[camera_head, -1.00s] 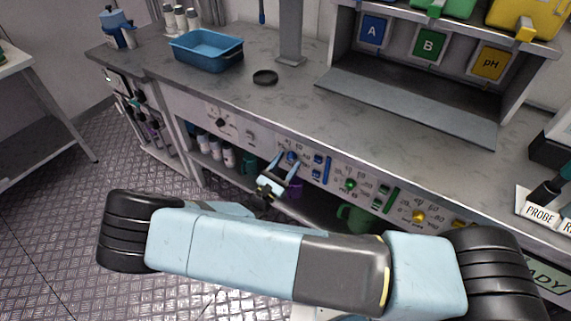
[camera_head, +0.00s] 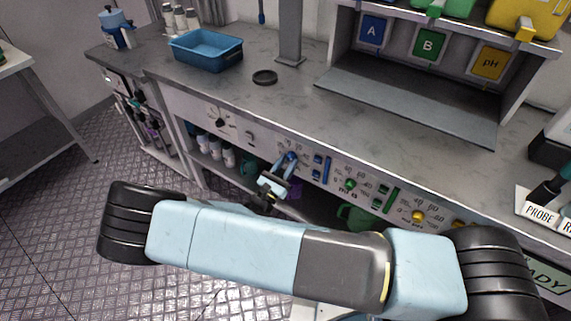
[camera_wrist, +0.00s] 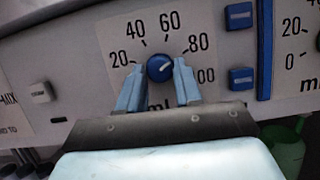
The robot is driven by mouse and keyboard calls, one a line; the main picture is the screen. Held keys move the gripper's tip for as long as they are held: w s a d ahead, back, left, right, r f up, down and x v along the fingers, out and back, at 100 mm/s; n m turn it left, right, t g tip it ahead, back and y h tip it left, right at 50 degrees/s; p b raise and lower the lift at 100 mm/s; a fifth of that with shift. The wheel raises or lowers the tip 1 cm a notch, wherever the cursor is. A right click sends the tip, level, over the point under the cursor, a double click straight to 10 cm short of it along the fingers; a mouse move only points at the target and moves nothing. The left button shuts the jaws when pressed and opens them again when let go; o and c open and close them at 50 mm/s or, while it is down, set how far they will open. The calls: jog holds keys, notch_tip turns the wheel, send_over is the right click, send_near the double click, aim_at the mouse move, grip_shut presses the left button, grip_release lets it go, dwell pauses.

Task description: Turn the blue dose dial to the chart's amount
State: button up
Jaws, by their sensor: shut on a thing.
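The blue dose dial (camera_wrist: 160,68) is a round knob on the front panel, with 20, 40, 60, 80 and 100 around it in the wrist view. A pale pointer mark on it leans to the upper right, roughly between 60 and 80. My gripper (camera_wrist: 159,80) is shut on the dial, one light-blue finger on each side. In the head view the dial (camera_head: 291,156) shows at the tips of my gripper (camera_head: 287,165). I cannot make out a chart with an amount in these views.
Blue buttons (camera_wrist: 240,16) sit right of the dial. Further right on the panel are a green dial (camera_head: 349,185) and a yellow dial (camera_head: 418,216). The bench top overhangs the panel. Bottles (camera_head: 228,156) and a green jug stand on the shelf below.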

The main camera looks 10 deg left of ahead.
jog(key=shift+n, duration=0.3)
jog(key=o, duration=1)
jog(key=shift+s, duration=0.1)
jog(key=v, duration=1.3)
jog(key=shift+s+a+f, duration=0.1)
jog(key=shift+s+f, duration=0.15)
jog(key=shift+f, duration=0.05)
